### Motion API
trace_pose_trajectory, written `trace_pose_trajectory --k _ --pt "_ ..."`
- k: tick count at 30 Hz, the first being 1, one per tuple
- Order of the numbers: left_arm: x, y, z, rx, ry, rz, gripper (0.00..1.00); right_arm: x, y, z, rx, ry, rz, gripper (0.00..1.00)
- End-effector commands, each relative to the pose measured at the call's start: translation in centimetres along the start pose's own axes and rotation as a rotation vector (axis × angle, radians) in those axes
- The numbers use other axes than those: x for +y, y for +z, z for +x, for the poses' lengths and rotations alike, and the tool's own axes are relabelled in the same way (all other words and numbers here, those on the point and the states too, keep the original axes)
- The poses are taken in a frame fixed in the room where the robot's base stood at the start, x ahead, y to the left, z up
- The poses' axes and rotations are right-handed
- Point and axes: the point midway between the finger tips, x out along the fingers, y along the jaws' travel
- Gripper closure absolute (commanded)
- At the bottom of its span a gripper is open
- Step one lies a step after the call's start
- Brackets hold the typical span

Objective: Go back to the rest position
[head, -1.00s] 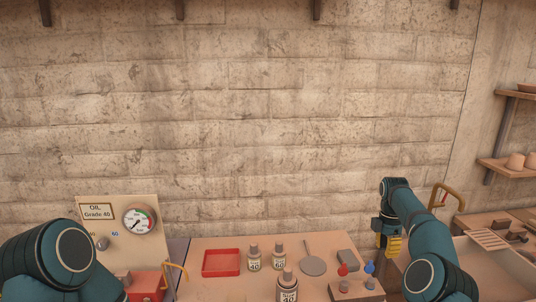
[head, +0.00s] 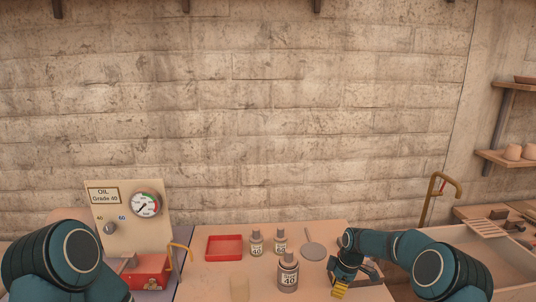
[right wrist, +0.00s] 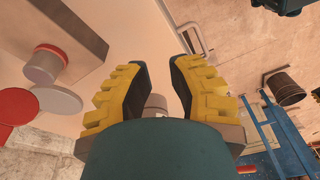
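My right gripper (head: 340,290) points down over the right front part of the table in the head view. In the right wrist view its two yellow-padded fingers (right wrist: 160,72) stand apart, so it is open. A small pale round thing (right wrist: 155,103) shows between the finger bases; I cannot tell what it is, and nothing is visibly clamped. My left arm (head: 65,262) shows at the lower left of the head view, but its gripper is out of frame.
The table (head: 205,280) holds a red tray (head: 224,247), small bottles (head: 256,243), a larger bottle (head: 288,271), a grey disc with handle (head: 313,250) and a beige cylinder (head: 239,287). A gauge panel (head: 120,225) stands left. Shelves (head: 505,160) and a trough (head: 490,248) are right.

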Motion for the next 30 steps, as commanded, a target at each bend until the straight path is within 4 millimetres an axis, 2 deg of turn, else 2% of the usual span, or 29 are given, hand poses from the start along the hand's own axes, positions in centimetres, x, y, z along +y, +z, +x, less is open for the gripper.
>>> trace_pose_trajectory --k 1,6,11,15,21,24,27,30 --pt "-0.3 0.1 0.8 0.0 -0.001 0.0 0.53 -1.8 -0.8 2.4 0.026 -0.007 0.055 0.82" --pt "-0.7 0.3 2.1 -0.002 -0.003 0.0 0.53 -7.4 -2.7 7.6 0.11 -0.017 0.285 0.82" --pt "-1.1 0.5 3.2 -0.004 -0.004 0.0 0.53 -13.1 -3.4 11.3 0.168 -0.039 0.512 0.82" --pt "-1.5 0.8 4.4 -0.006 -0.006 0.001 0.53 -19.2 -3.0 14.1 0.206 -0.061 0.759 0.82" --pt "-2.0 1.1 5.8 -0.009 -0.008 0.002 0.53 -27.7 -1.1 15.9 0.231 -0.075 1.111 0.82" --pt "-2.2 1.1 6.3 -0.01 -0.009 0.002 0.53 -30.8 0.0 16.0 0.234 -0.072 1.249 0.82" --pt "-2.3 1.2 6.6 -0.01 -0.009 0.002 0.53 -32.9 0.8 15.9 0.235 -0.065 1.341 0.82" --pt "-2.3 1.2 6.7 -0.01 -0.009 0.002 0.53 -33.9 1.3 15.8 0.235 -0.06 1.389 0.82"
